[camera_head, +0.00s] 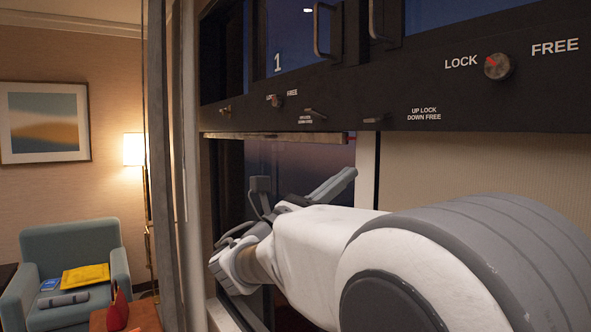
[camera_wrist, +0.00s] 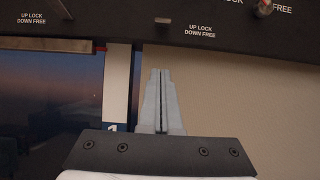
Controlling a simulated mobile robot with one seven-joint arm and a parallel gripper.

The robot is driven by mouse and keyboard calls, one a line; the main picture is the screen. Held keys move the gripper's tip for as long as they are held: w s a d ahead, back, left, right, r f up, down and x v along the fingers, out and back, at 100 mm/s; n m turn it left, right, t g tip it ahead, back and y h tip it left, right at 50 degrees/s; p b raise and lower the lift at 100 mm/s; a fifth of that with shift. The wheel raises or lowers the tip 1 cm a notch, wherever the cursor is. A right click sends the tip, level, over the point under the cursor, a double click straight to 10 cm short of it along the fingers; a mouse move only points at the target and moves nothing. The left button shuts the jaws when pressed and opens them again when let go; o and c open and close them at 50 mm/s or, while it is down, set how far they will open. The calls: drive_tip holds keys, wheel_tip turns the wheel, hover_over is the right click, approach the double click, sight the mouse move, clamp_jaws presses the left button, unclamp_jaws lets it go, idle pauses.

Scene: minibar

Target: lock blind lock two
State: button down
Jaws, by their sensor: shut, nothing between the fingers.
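My gripper (camera_head: 348,174) is shut and empty, below the dark control panel (camera_head: 420,92). In the wrist view its fingers (camera_wrist: 163,72) point up toward the panel, apart from it. A small lever (camera_head: 373,120) marked "UP LOCK DOWN FREE" sits above the fingers and also shows in the wrist view (camera_wrist: 163,20). It looks roughly level. A second such lever (camera_head: 315,113) is to its left. A round knob (camera_head: 498,66) at right, between "LOCK" and "FREE", has its red mark toward "LOCK". A smaller similar knob (camera_head: 277,101) is at left. No label reads "blind lock two".
Handles (camera_head: 318,30) and window panes are above the panel. A window opening and a beige blind (camera_head: 480,165) are below it. A grey post (camera_head: 160,150) stands at left. Beyond it are a blue armchair (camera_head: 75,255) and a lamp (camera_head: 133,149).

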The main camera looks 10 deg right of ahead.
sight(378, 118)
drive_tip(key=w+d+r+p, duration=0.1)
drive_tip(key=d+r+p, duration=0.1)
drive_tip(key=d+r, duration=0.3)
drive_tip(key=shift+w+r+p, duration=0.35)
drive_tip(key=shift+w+r, duration=0.05)
drive_tip(key=shift+r, duration=0.85)
drive_tip(key=shift+d+r, duration=0.1)
drive_tip(key=shift+d, duration=0.05)
drive_tip(key=shift+p, duration=0.35)
